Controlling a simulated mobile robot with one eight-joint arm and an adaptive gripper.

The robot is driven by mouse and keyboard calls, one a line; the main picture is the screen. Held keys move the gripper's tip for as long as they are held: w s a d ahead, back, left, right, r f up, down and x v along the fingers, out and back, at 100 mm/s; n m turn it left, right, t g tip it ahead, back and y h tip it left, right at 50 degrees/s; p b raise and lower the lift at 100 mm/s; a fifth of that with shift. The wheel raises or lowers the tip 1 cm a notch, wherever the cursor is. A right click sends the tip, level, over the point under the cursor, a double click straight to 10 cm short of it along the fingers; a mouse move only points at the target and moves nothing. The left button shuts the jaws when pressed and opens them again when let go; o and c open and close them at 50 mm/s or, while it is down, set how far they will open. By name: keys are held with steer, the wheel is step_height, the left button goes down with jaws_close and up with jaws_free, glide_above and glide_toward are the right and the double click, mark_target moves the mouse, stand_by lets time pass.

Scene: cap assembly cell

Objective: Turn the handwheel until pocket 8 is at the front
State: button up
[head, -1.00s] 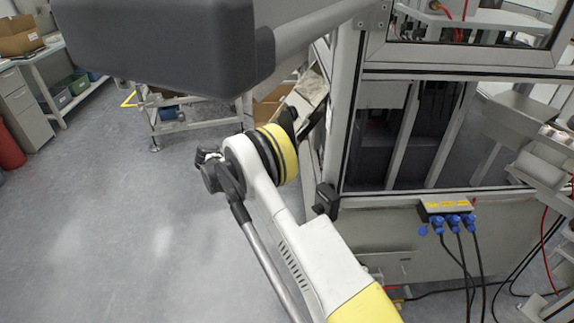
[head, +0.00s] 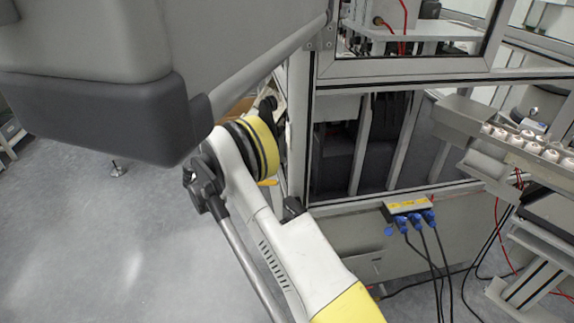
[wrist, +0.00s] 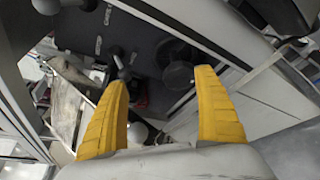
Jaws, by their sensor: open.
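My gripper (wrist: 161,80) shows in the wrist view as two yellow fingers spread well apart, with nothing between them. Beyond the fingers is a dark panel with a dark round part (wrist: 177,62), which may be the handwheel; I cannot tell for sure. A grey knob-like part (wrist: 122,64) sits left of it, near the left fingertip. Neither finger visibly grips anything. No pocket numbers can be read. In the head view my own arm fills the left and centre, and neither my gripper nor a clear handwheel can be made out there.
The framed assembly cell (head: 390,75) stands right of my arm in the head view. A socket strip (head: 408,205) with blue plugs and hanging cables is on its lower panel. A rail with white caps (head: 528,142) juts out at right. Open grey floor lies at lower left.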

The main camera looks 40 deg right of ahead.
steer(key=d+f+b, duration=0.1)
steer(key=d+f, duration=0.1)
steer(key=d+f+b, duration=0.1)
steer(key=d+f, duration=0.1)
steer(key=s+d+f+b, duration=0.1)
steer(key=d+f+b, duration=0.1)
steer(key=d, duration=0.1)
steer(key=shift+d+f, duration=0.1)
steer(key=shift+f, duration=0.05)
